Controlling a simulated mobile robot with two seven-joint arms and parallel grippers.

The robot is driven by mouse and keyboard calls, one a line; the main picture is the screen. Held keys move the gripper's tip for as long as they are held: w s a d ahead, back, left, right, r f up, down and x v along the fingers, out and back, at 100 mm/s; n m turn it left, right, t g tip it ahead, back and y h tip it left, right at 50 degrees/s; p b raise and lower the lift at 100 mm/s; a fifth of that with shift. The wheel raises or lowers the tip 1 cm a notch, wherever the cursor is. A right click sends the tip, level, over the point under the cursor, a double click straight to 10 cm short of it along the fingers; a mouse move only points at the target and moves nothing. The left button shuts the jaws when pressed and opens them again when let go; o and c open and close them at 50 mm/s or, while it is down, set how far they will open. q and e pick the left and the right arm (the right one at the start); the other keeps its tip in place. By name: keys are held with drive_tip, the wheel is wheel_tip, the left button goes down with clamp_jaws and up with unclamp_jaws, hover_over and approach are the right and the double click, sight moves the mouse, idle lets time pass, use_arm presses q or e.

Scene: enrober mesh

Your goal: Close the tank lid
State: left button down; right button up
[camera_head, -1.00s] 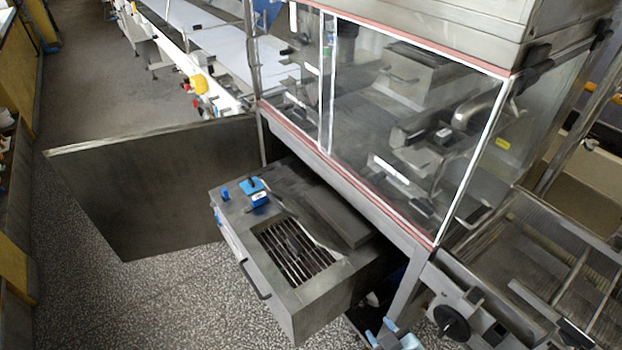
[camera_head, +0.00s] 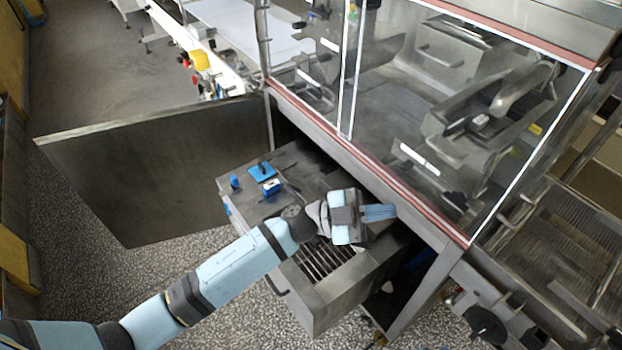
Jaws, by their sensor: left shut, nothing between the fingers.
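The tank (camera_head: 335,298) is a grey metal box under the machine. A barred grid (camera_head: 322,262) shows through the opening in its top. The tank lid (camera_head: 327,180) is a dark flat panel on the tank's top, toward the machine side, and the grid is uncovered in part. My left gripper (camera_head: 380,213) reaches in from the lower left over the tank top, its fingers pointing right. My right gripper is not in view.
Blue fittings (camera_head: 264,175) stand on the tank's left end. A dark handle (camera_head: 275,287) is on its front side. A large open metal panel (camera_head: 150,170) stands left. The glazed machine housing (camera_head: 440,120) rises behind; a mesh conveyor (camera_head: 585,240) is right.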

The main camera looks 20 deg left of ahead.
use_arm(q)
drive_tip(key=w+a+r+m+g+y+b, duration=0.1)
drive_tip(key=w+a+m+g+y, duration=0.15)
drive_tip(key=w+a+y, duration=0.7)
drive_tip(key=w+a+r+m+g+y, duration=0.1)
drive_tip(key=w+a+g+y, duration=0.3)
drive_tip(key=y, duration=1)
drive_tip(key=s+a+f+p, duration=0.1)
drive_tip(key=a+f, duration=0.1)
drive_tip(key=f, duration=0.3)
drive_tip(key=s+a+f+p, duration=0.2)
drive_tip(key=a+f, duration=0.1)
drive_tip(key=f, duration=0.2)
drive_tip(key=shift+s+f+t, duration=0.3)
drive_tip(key=shift+f+t, duration=0.1)
drive_tip(key=shift+t, duration=0.05)
